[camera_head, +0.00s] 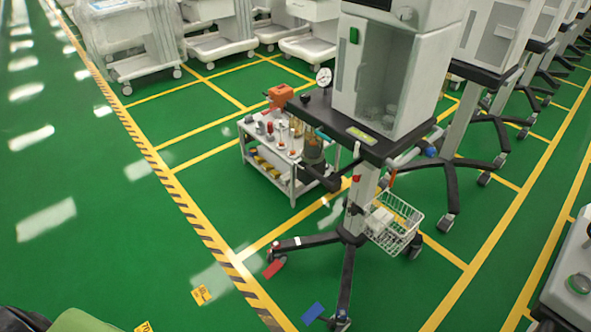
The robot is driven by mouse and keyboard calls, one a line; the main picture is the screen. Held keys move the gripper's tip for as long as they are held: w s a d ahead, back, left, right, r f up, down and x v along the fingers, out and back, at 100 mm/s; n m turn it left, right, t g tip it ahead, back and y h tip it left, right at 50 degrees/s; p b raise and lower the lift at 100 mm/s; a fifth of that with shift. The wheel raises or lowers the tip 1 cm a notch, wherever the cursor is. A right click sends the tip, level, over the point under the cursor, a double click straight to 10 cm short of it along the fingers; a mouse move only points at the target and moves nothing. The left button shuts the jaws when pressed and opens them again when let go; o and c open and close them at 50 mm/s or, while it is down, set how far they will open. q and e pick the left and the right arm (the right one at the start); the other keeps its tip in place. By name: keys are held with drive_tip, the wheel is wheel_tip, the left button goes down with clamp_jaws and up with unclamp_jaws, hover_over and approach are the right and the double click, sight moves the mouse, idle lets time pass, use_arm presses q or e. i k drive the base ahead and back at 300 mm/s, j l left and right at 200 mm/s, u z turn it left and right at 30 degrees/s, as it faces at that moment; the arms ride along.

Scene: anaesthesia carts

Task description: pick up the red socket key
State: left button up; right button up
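I cannot make out the red socket key for certain. Small red items stand among the tools on a low white trolley (292,187) in the middle of the view, one of them a dark red upright piece (269,127). A small red piece (357,178) also shows on the column of the anaesthesia cart. These are too small to identify. Neither of my grippers is in view.
The anaesthesia cart (372,147) stands close beside the trolley, its legs spread on the floor. A wire basket (396,236) hangs on its column. Red (274,268) and blue (312,313) pieces lie by its feet. More carts stand behind. Green floor at left is clear.

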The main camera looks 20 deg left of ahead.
sight(271, 138)
drive_tip(key=i+j, duration=0.1)
drive_tip(key=j, duration=0.55)
drive_tip(key=i+j, duration=0.1)
drive_tip(key=j, duration=0.5)
drive_tip(key=i+j+z, duration=0.1)
drive_tip(key=j, duration=0.55)
